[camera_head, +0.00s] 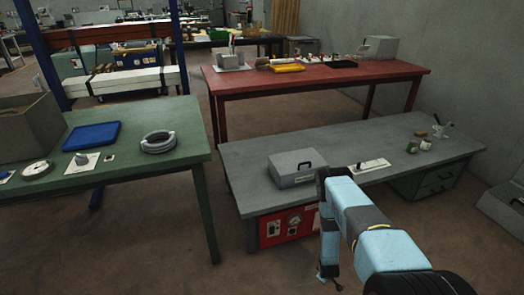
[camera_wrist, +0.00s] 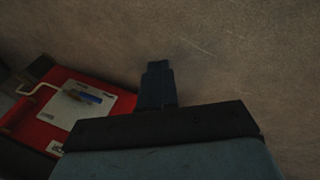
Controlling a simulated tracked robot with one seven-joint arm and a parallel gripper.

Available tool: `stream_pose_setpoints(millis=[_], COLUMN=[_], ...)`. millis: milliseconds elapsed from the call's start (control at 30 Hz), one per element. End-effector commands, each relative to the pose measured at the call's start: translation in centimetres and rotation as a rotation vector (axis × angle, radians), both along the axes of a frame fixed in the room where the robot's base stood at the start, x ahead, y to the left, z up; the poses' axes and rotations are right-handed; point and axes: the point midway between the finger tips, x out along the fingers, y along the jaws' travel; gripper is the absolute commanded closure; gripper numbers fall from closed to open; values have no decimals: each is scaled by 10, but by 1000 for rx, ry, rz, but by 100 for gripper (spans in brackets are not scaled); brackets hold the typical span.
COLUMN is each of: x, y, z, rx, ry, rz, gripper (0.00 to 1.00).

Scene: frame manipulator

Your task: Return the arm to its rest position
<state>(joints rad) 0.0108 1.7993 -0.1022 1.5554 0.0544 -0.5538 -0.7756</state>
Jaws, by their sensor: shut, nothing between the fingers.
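My light blue arm reaches in from the bottom right in the head view, bends at an elbow near the grey bench's front edge and hangs down. My gripper (camera_head: 328,274) is at its lower end, small in that view, low over the floor in front of the bench. In the wrist view my gripper (camera_wrist: 157,66) shows as dark fingers close together, shut with nothing between them, over bare brown floor.
A grey bench (camera_head: 235,160) stands beside my arm, with a grey case (camera_head: 296,168) on top and a red panel (camera_head: 276,232) beneath. The red panel (camera_wrist: 67,77) is left of the fingers in the wrist view. A green table (camera_head: 185,170) stands left; floor between is clear.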

Motion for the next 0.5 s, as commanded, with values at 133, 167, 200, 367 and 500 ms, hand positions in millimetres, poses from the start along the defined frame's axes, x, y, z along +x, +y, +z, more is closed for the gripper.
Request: stream_pose_setpoints(millis=[133, 167, 200, 367, 500], x=[20, 23, 28, 46, 67], y=[0, 1, 1, 2, 4], z=[20, 23, 28, 50, 77], rx=[6, 7, 9, 17, 26], ry=[-8, -8, -10, -14, -22], rz=[-14, -17, -21, -38, -56], gripper=[100, 100, 100, 100, 100])
